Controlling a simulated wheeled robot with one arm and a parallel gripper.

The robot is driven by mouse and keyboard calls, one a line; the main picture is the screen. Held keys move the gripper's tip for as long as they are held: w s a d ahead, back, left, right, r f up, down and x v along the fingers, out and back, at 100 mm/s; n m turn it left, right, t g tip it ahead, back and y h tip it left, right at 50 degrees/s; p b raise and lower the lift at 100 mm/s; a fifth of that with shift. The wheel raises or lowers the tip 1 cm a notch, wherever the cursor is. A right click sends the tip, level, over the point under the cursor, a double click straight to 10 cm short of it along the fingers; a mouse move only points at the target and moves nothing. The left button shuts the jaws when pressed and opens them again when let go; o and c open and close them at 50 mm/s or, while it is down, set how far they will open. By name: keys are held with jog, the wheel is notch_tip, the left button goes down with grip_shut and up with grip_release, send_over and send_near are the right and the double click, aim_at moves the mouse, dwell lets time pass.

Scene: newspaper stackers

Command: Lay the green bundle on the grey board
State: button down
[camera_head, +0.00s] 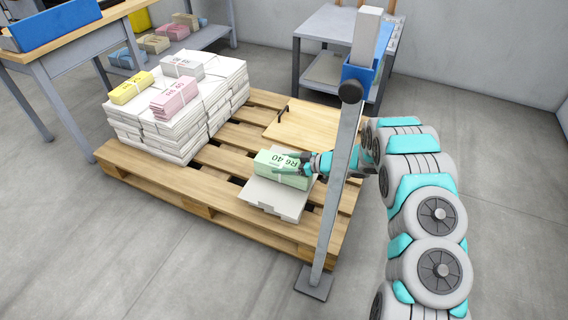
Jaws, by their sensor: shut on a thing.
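The green bundle (278,172), marked "R6 40", is at the front right of the wooden pallet. My gripper (305,168) reaches in from the right and is shut on the bundle's right end. The grey board (275,197) lies on the pallet under the bundle. Its front part shows bare, and the bundle covers its back part. I cannot tell whether the bundle touches the board or is held just above it. Part of my arm's wrist is hidden behind the grey post.
A grey post (336,200) with a blue top stands close in front of my wrist. White stacks (175,125) with yellow, pink and grey bundles on top fill the pallet's (170,185) left half. A plywood sheet (305,125) lies behind the green bundle. A grey cart (345,35) stands behind.

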jog(key=shift+f, duration=0.3)
grip_release()
jog(key=shift+f, duration=0.1)
jog(key=shift+v, duration=3.9)
